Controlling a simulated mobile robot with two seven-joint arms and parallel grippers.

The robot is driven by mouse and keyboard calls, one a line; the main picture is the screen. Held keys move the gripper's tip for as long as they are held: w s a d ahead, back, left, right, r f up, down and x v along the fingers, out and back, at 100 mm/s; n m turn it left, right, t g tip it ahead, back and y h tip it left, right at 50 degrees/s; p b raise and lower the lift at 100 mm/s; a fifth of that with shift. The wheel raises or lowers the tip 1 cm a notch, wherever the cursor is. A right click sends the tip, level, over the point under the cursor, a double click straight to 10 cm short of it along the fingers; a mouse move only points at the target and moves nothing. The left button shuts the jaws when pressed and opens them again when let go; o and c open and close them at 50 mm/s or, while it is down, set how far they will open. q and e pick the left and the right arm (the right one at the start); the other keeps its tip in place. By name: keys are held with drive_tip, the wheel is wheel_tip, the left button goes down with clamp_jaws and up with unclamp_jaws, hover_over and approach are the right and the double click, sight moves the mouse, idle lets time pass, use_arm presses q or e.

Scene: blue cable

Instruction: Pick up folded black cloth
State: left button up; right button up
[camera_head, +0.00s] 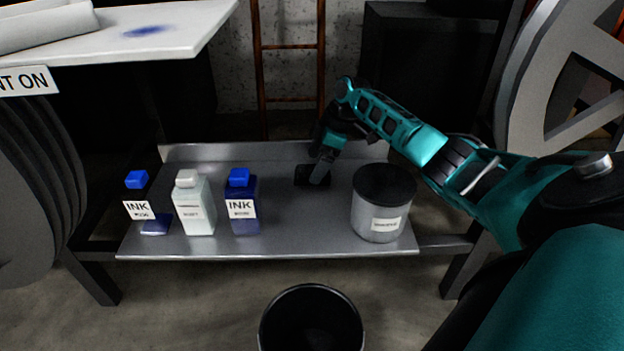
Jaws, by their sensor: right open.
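The folded black cloth (302,176) is a small dark patch on the metal shelf, towards its back and right of the middle. My right gripper (320,178) is open and points down at the cloth's right part, covering some of it. I cannot tell whether the fingers touch the cloth or are around it. My left gripper is not in view.
On the shelf (290,243), two blue-capped ink bottles (243,205) (137,200) and a white bottle (194,205) stand left. A grey black-lidded tub (381,205) stands right, below my right arm. A black bucket (311,320) is on the floor in front. A white table (190,25) overhangs upper left.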

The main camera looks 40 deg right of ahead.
drive_tip(key=shift+w+a+f, duration=0.1)
drive_tip(key=shift+a+f, duration=0.05)
drive_tip(key=shift+f, duration=0.55)
drive_tip(key=shift+w+a+f, duration=0.1)
drive_tip(key=shift+f, duration=0.25)
drive_tip(key=c, duration=1.1)
